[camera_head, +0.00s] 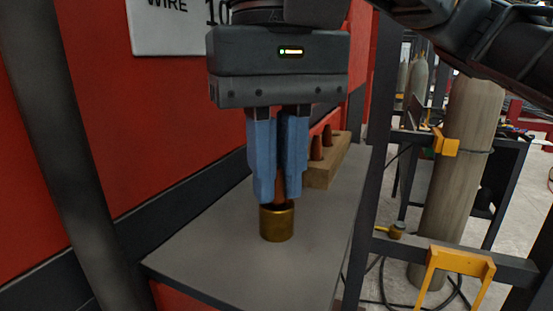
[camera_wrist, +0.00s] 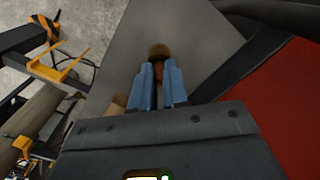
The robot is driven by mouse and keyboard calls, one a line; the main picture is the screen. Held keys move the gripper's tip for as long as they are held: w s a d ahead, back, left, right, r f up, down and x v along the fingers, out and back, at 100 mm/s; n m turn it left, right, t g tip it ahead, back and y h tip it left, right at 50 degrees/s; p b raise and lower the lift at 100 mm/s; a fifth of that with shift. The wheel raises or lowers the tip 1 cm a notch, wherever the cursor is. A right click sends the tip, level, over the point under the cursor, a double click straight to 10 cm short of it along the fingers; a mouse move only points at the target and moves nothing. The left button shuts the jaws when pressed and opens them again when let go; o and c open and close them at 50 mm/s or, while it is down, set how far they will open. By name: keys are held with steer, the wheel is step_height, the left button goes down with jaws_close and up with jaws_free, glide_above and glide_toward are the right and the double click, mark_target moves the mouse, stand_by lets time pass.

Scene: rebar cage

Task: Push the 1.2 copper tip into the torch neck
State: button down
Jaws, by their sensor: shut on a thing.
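My gripper (camera_head: 279,197) points straight down over the grey shelf, its two blue fingers shut on a copper tip (camera_head: 281,186). Only a narrow strip of the tip shows between the fingers. Directly below is a brass cylinder (camera_head: 277,225), which looks like the torch neck, standing upright on the shelf. The tip's lower end meets the cylinder's open top; how deep it sits inside I cannot tell. In the wrist view the copper tip (camera_wrist: 158,72) shows between the fingers, with the brass cylinder (camera_wrist: 158,51) just beyond the fingertips.
A wooden block (camera_head: 325,172) holding other copper tips (camera_head: 316,148) stands on the grey shelf (camera_head: 215,250) behind my gripper. A red panel with a white sign (camera_head: 180,22) rises at left. Gas cylinders (camera_head: 460,160) and a yellow bracket (camera_head: 455,265) are at right, past a dark post.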

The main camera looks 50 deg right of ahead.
steer(key=c, duration=1.1)
jaws_free()
steer(key=shift+o, duration=0.2)
steer(key=shift+r, duration=0.1)
step_height(320, 180, up, 8)
steer(key=shift+f+p, duration=0.2)
steer(key=shift+p, duration=0.15)
